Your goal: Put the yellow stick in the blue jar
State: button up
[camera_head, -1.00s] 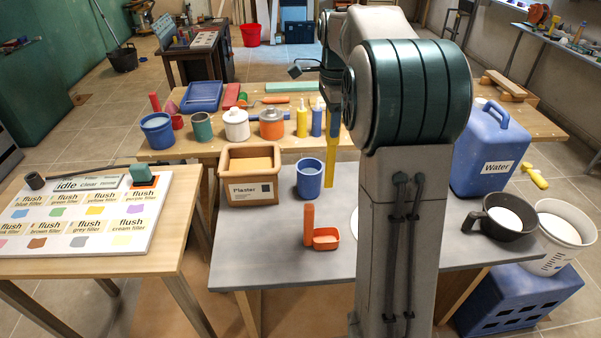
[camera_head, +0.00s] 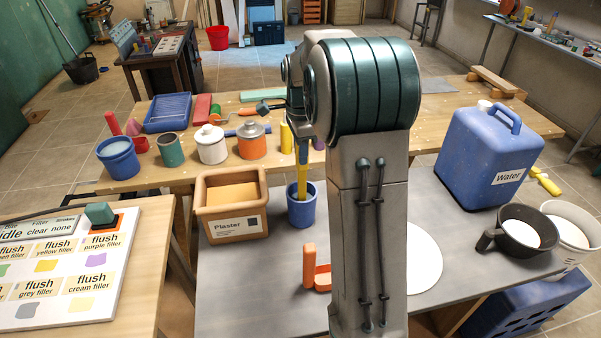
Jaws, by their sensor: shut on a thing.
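The yellow stick (camera_head: 302,181) hangs upright below my gripper (camera_head: 302,152). My gripper is shut on its upper part, and the fingertips are small and partly covered by my arm. The blue jar (camera_head: 302,215) stands upright on the grey table, just right of the plaster box. The stick's lower end shows at the jar's mouth and seems to pass inside the rim, where the front wall hides its tip. How deep it reaches cannot be told.
The plaster box (camera_head: 232,230) stands close left of the jar. An orange piece with a small tray (camera_head: 320,278) lies in front. A blue water canister (camera_head: 487,158) and a dark mug (camera_head: 515,230) stand at right.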

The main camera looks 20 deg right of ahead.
aim_at(302, 174)
jog(key=shift+f, duration=2.35)
jog(key=shift+f, duration=0.15)
jog(key=o, duration=1)
